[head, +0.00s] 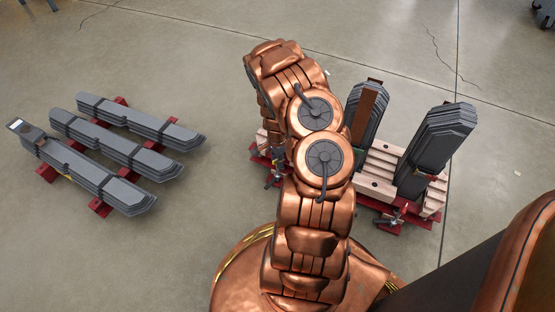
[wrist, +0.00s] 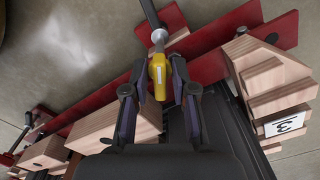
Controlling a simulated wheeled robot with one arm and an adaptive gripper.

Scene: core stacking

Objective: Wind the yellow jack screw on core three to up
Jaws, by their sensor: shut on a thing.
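In the wrist view, the yellow jack screw (wrist: 158,76) stands between the fingertips of my gripper (wrist: 158,88), which is shut on its yellow part. A metal shaft and a dark bar (wrist: 150,14) extend beyond the yellow part toward the top of the picture. A white tag reading 3 (wrist: 285,124) is on a stepped wooden block (wrist: 265,75) to the right. A dark grey core (wrist: 235,120) lies beside and beneath my gripper. In the head view my arm hides the gripper and the jack screw.
Red beams (wrist: 215,55) run diagonally past the jack screw. More wooden blocks (wrist: 119,127) stand at lower left. In the head view, two tilted grey stacks (head: 436,145) rest on wooden cradles right of my arm. Several grey laminated bars (head: 95,178) lie on red supports at left, with clear floor between.

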